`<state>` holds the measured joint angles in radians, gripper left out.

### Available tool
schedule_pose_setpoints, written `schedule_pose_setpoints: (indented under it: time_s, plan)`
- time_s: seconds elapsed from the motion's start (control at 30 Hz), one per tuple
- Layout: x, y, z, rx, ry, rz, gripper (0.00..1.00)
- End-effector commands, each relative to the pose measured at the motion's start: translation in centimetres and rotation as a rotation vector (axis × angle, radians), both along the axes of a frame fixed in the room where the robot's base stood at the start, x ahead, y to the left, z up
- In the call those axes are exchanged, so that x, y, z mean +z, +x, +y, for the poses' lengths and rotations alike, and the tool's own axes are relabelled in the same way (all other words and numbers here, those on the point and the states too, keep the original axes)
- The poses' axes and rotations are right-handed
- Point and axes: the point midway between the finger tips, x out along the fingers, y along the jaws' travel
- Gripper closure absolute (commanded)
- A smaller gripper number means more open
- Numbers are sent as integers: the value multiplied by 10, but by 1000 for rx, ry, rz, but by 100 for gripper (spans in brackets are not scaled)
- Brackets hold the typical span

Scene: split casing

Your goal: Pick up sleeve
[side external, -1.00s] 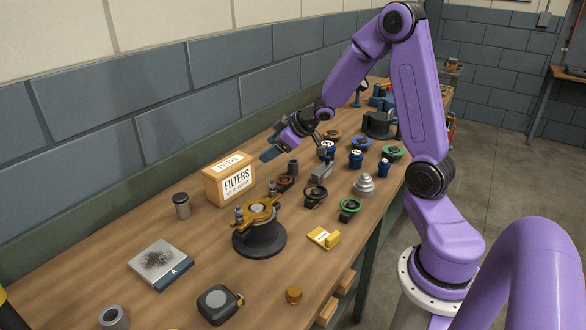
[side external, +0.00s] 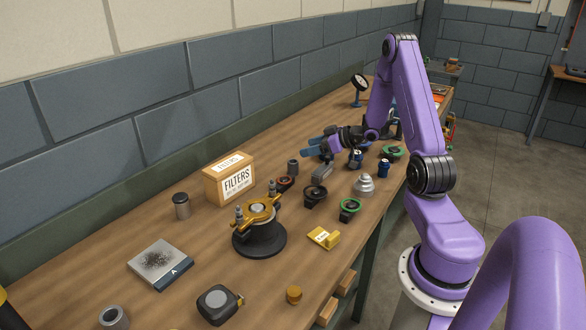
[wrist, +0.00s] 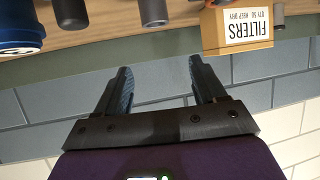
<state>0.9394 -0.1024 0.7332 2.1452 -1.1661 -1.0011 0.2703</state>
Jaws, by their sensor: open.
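Two plain hollow-looking parts could be the sleeve, and I cannot tell which it is. A short dark grey cylinder (side external: 293,167) stands upright behind the middle of the bench, right of the filter box. A lighter grey ring-like tube (side external: 113,317) sits at the near left edge of the side view. My gripper (side external: 313,146) is open, with blue finger pads pointing left above the bench, to the right of the dark cylinder and apart from it. In the wrist view my gripper (wrist: 160,83) shows nothing between its fingers; a grey cylinder (wrist: 152,12) is cut off at the top.
A filter box (side external: 231,180) stands near the wall. A casing with a yellow clamp (side external: 259,235) stands mid-bench. A stepped grey part (side external: 364,185), a green-ringed part (side external: 350,208) and blue-capped items crowd the right.

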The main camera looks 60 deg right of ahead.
Motion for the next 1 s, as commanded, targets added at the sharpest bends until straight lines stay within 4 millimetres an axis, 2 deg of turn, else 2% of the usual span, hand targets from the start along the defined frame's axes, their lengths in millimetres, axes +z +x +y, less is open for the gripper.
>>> schedule_pose_setpoints:
  time_s: [0.1,0.3,0.57,0.83,1.0]
  plan:
    - [-19,0,1,-1,4,3,30]
    - [-42,0,1,-1,2,1,30]
    - [-47,16,4,1,-2,1,30]
    - [-65,51,11,3,-1,0,30]
    - [-71,65,13,1,-2,1,30]
